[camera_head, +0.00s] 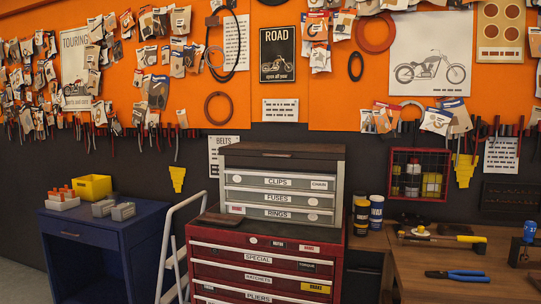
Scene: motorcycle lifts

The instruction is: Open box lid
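A grey box (282,180) with drawers labelled CLIPS, FUSES and RINGS stands on top of a red tool chest (262,245). Its dark brown lid (284,150) lies flat across the top and looks closed. The inside of the box is hidden. Neither of my grippers shows in the head view.
A wooden workbench (440,270) at the right holds blue-handled pliers (458,276), a yellow-handled tool and cans. A blue cabinet (85,235) at the left carries a yellow bin (92,187). A pegboard wall is behind.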

